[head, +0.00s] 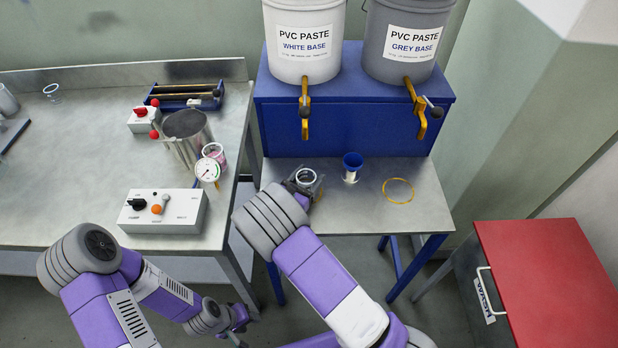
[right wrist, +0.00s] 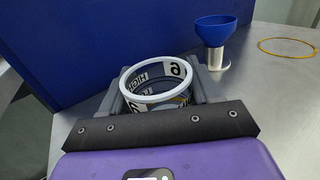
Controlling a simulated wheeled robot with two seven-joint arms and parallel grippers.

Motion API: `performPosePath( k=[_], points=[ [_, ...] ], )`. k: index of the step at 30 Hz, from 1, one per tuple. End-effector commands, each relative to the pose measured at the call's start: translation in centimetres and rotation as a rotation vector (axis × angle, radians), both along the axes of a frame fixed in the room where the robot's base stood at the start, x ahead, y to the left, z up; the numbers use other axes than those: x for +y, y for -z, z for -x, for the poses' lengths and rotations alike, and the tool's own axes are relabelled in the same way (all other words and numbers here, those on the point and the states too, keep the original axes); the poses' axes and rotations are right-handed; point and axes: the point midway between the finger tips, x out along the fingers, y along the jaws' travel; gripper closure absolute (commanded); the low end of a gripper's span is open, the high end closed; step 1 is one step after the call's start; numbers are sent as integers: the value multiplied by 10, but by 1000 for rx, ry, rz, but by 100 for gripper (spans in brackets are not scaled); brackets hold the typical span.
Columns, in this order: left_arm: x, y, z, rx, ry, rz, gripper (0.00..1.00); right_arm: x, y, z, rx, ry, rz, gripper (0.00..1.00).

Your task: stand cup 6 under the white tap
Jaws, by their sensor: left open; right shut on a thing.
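Cup 6 (head: 306,177) is a small cup with a white rim. In the right wrist view cup 6 (right wrist: 158,100) shows a dark numeral on a white label inside. My right gripper (head: 305,186) is shut on it, one finger at each side, at the left part of the steel shelf. The cup looks upright; I cannot tell whether its base touches the shelf. The white tap (head: 304,112) is the yellow-brown valve on the white paste bucket (head: 303,40), above and behind the cup in the head view. My left gripper (head: 238,328) is low at the front, open and empty.
A blue funnel-topped metal piece (head: 352,165) stands right of the cup. A yellow ring (head: 398,190) lies further right on the shelf (head: 370,215), below the grey bucket's tap (head: 417,108). A bench (head: 80,165) with a metal pot (head: 186,135) is left, a red cabinet (head: 550,280) right.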

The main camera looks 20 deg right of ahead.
Motion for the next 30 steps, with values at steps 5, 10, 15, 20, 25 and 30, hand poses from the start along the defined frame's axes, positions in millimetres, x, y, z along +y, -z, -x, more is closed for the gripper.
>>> performPosePath(
  k=[5, 10, 15, 20, 25, 30],
  points=[
    [0, 2, 0, 0, 0, 0, 57, 0, 3, 0, 1, 0, 1, 67],
    [0, 2, 0, 0, 0, 0, 57, 0, 3, 0, 1, 0, 0, 15],
    [0, 1, 0, 0, 0, 0, 57, 0, 3, 0, 1, 0, 0, 13],
    [0, 0, 0, 0, 0, 0, 57, 0, 1, 0, 1, 0, 0, 13],
    [0, -5, 0, 0, 0, 0, 57, 14, -1, 11, 4, -4, 0, 13],
    [0, -12, 0, 0, 0, 0, 57, 42, -2, 36, 4, -6, 1, 13]
  ],
)
